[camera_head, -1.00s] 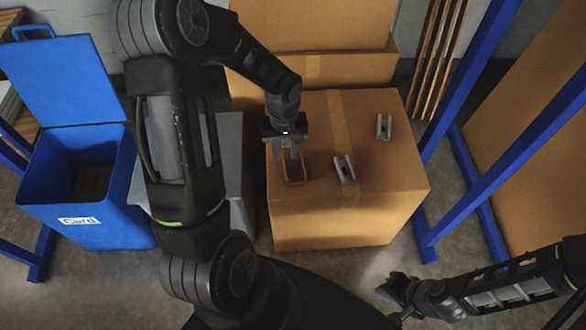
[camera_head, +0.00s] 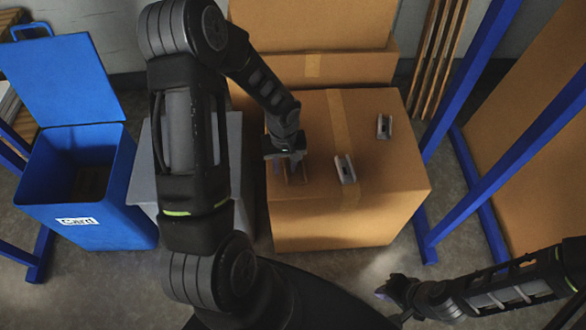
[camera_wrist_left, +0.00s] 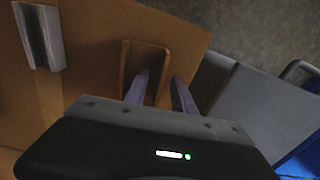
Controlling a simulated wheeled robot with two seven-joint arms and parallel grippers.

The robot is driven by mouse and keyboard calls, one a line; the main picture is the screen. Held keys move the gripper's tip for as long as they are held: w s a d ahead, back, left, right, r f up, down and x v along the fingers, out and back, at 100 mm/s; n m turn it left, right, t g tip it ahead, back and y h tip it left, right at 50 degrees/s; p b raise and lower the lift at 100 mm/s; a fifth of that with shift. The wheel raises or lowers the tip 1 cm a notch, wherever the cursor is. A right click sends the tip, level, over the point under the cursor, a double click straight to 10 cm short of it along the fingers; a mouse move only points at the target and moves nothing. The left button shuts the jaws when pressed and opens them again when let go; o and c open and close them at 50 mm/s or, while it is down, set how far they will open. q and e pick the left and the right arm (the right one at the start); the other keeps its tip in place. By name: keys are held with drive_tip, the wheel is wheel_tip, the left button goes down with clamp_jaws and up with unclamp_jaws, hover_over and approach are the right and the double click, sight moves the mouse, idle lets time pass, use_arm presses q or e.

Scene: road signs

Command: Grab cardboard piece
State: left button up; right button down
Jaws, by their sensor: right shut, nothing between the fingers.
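The cardboard piece, a small brown U-shaped channel, lies on the big cardboard box; its edge shows in the head view (camera_head: 304,170), mostly behind my left gripper (camera_head: 284,172). In the left wrist view the cardboard piece (camera_wrist_left: 147,46) lies just ahead of my left gripper (camera_wrist_left: 160,77). The gripper's two fingers are apart, one over the inside of the channel and one outside its right wall. I cannot tell whether they touch it. My right gripper (camera_head: 384,293) is shut and empty, low at the right, away from the box.
The box (camera_head: 330,218) also bears two grey metal channels, one nearer (camera_head: 345,169) and one farther (camera_head: 384,127). An open blue bin (camera_head: 110,225) labelled Card stands at the left, a grey bin (camera_head: 236,150) beside it. Blue posts (camera_head: 462,95) rise at the right.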

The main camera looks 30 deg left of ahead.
idle(0.5)
use_arm(q)
clamp_jaws()
idle(0.4)
